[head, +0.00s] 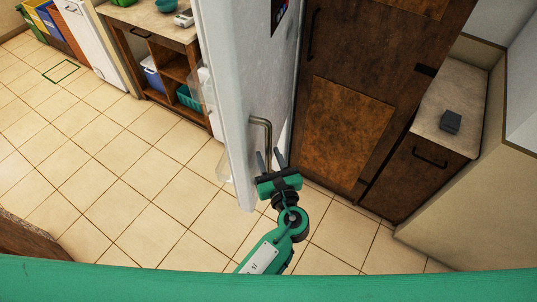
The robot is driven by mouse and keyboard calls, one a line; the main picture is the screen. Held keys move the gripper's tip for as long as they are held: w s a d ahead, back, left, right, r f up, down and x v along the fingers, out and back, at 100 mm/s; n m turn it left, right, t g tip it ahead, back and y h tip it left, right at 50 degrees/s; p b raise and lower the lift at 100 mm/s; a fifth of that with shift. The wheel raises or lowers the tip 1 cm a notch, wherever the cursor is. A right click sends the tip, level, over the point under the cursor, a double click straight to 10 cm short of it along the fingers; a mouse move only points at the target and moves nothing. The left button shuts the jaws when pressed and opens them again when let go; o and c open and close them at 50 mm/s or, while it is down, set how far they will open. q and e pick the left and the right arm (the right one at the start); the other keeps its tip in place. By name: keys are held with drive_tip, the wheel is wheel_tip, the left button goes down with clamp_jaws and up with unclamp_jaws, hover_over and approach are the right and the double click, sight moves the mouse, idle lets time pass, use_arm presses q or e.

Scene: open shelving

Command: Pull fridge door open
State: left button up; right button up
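The white fridge door (225,70) stands ajar, seen nearly edge-on in the middle of the head view, with clear door bins showing past its left edge. Its metal bar handle (267,135) is on the door's right-facing side, near the bottom of the visible part. My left gripper (271,160) is at the lower end of the handle. Its two dark fingers are spread, with the handle bar appearing between them. I cannot tell whether they touch it. My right gripper is not in view.
A dark wooden cabinet (350,90) stands right of the door. A counter (455,95) with a small dark block (451,122) is at far right. A wooden shelf unit (165,60) stands behind left. The tiled floor (110,170) at left is clear.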

use_arm(q)
drive_tip(key=b+v, duration=0.3)
drive_tip(key=v, duration=0.9)
drive_tip(key=shift+s+d+b, duration=0.2)
drive_tip(key=shift+s+b, duration=0.05)
drive_tip(key=shift+b, duration=0.15)
wheel_tip(320, 180, down, 25)
drive_tip(key=a+n+g+h, duration=0.2)
drive_tip(key=n+g+h, duration=0.1)
drive_tip(key=g+h, duration=0.15)
drive_tip(key=s+a+f+n+g, duration=0.3)
drive_tip(key=s+f, duration=0.1)
drive_tip(key=f, duration=0.4)
drive_tip(key=s+a+f+n+g, duration=0.2)
drive_tip(key=s+a+f, duration=0.1)
drive_tip(key=f, duration=0.5)
drive_tip(key=s+a+f+n+g, duration=0.3)
drive_tip(key=s+a+f+n, duration=0.7)
drive_tip(key=s+n, duration=0.1)
drive_tip(key=s+a+f+n+g+h, duration=0.1)
drive_tip(key=s+a+f+n+g, duration=0.2)
drive_tip(key=s+a+f+n, duration=0.7)
drive_tip(key=s+a+n, duration=0.1)
drive_tip(key=s, duration=0.2)
drive_tip(key=shift+s+a+g, duration=0.25)
drive_tip(key=shift+s+g, duration=0.05)
drive_tip(key=shift+g, duration=0.05)
